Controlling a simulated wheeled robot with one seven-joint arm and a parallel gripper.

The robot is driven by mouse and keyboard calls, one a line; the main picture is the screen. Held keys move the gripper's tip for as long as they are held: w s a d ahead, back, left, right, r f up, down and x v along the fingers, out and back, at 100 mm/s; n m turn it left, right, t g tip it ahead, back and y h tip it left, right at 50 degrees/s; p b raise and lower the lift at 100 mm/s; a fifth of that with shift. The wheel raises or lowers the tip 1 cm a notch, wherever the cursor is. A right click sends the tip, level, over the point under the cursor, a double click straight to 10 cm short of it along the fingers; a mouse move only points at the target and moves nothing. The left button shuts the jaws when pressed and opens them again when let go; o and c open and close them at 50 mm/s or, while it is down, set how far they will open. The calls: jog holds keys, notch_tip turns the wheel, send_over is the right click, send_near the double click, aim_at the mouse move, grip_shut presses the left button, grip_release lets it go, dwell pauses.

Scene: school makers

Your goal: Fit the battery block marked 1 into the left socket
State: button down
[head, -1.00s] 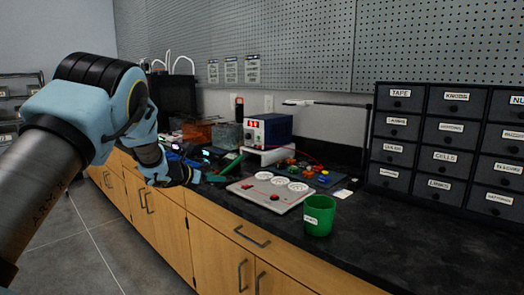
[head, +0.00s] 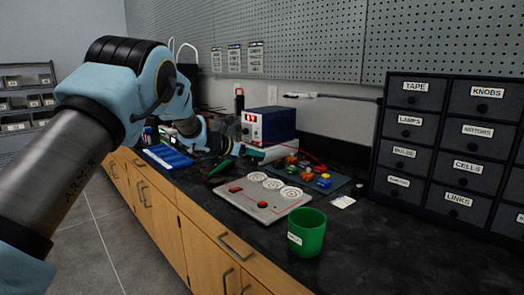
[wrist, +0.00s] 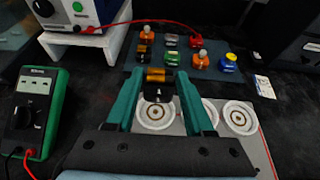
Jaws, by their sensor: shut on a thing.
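My gripper (wrist: 158,80) has teal fingers and is shut on a block with an orange-gold cell and a dark body (wrist: 157,75). No number can be read on it. In the wrist view the block appears just beyond the left socket (wrist: 156,116), a white ring on the grey panel (wrist: 178,128); I cannot tell its height above the panel. Two more white sockets lie to the right. In the head view the panel (head: 240,203) shows three white sockets, the left one (head: 257,177) nearest my arm. My fingers and the block are not clear there.
A dark mat (wrist: 133,70) holds several coloured parts behind the panel. A green multimeter (wrist: 35,112) stands left of my gripper. A green cup (head: 307,238) stands at the panel's front right. A power supply (head: 268,125) and labelled drawers (head: 455,135) stand behind.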

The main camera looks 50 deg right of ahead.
aim_at(254, 179)
jog(key=shift+d+f+b, duration=0.1)
jog(key=shift+f+b, duration=1.15)
jog(key=shift+f, duration=1.6)
jog(key=shift+b, duration=0.9)
jog(key=shift+f+b, duration=0.55)
jog(key=shift+b, duration=0.05)
jog(key=c, duration=0.6)
grip_release()
jog(key=shift+o, duration=0.2)
jog(key=shift+b+v, duration=1.8)
jog(key=shift+v, duration=3.8)
jog(key=shift+w+f, duration=0.1)
